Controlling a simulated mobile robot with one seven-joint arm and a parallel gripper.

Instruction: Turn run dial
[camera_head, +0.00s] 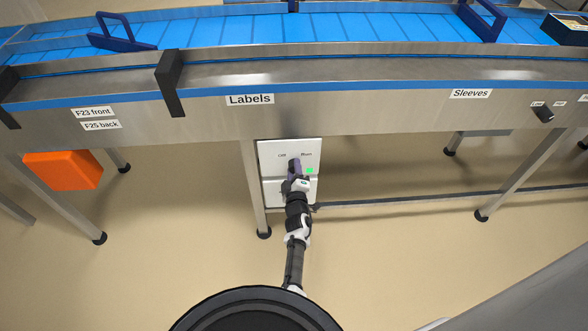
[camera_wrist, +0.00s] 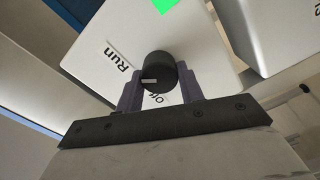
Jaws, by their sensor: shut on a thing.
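The run dial (camera_wrist: 160,70) is a black round knob on a white control panel (camera_wrist: 205,48). The wrist view shows "Run" printed above left of it and "Off" just below it. A pale mark on the dial points left in that view, between the two words; its exact setting is hard to tell. My gripper (camera_wrist: 160,84) is shut on the dial, with one purple finger on each side. In the head view my gripper (camera_head: 295,170) is at the panel (camera_head: 268,150) and hides the dial. A green patch (camera_head: 310,170) on the panel shows beside it.
A blue conveyor (camera_head: 230,32) in a steel frame runs above the panel. A steel leg (camera_head: 253,190) stands just left of the panel. A low rail (camera_head: 400,199) runs right. An orange box (camera_head: 63,170) hangs at far left.

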